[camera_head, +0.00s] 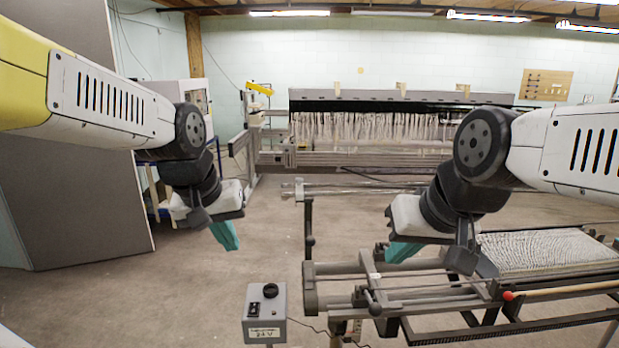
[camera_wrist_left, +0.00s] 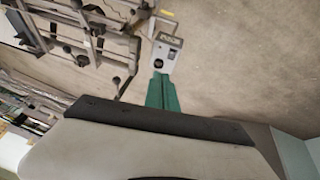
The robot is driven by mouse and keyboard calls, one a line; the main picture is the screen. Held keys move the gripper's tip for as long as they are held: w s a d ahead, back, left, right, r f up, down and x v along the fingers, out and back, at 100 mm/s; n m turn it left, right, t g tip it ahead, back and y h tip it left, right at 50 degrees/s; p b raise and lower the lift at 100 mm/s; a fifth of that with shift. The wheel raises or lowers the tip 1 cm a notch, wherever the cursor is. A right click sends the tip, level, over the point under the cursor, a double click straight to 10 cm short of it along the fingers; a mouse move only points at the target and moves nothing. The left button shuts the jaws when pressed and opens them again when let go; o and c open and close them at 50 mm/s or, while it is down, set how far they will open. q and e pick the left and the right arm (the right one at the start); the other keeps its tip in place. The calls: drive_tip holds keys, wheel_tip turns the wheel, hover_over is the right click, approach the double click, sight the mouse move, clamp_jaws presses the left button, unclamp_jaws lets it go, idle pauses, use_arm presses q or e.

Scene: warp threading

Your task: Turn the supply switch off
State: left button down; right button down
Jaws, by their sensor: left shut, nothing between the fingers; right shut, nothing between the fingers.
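The supply box (camera_head: 265,316) is a small grey box with a black round knob on top, a dark rocker switch (camera_head: 254,309) on its front and a label below. It stands at the bottom middle of the head view. Which way the switch is set is too small to tell. My left gripper (camera_head: 229,240), with teal fingers, is shut and empty, above and to the left of the box, apart from it. In the left wrist view the box (camera_wrist_left: 165,58) lies beyond the left fingertips (camera_wrist_left: 160,78). My right gripper (camera_head: 394,257) is shut and empty, above the loom frame.
A metal loom frame (camera_head: 340,275) with a rod and a bed of white threads (camera_head: 545,250) stands right of the box. A large warp machine (camera_head: 370,130) stands at the back. A grey panel (camera_head: 75,190) is at the left. The floor left of the box is clear.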

use_arm(q)
drive_tip(key=s+r+m+t, duration=0.1)
drive_tip(key=s+r, duration=0.1)
drive_tip(key=s, duration=0.5)
drive_tip(key=shift+s+d+r+m+t+h, duration=0.2)
drive_tip(key=shift+s+d+m+t+h, duration=0.1)
drive_tip(key=shift+d+h, duration=0.15)
drive_tip(key=w+f+n+g, duration=0.5)
drive_tip(key=w+n, duration=0.5)
drive_tip(key=w, duration=0.5)
drive_tip(key=w+a+f+n+g+y, duration=0.1)
drive_tip(key=w+a+f+n+y, duration=0.1)
drive_tip(key=w+f+n, duration=0.7)
drive_tip(key=shift+w+a+f, duration=0.15)
drive_tip(key=shift+w+f, duration=1.4)
drive_tip(key=shift+f, duration=2)
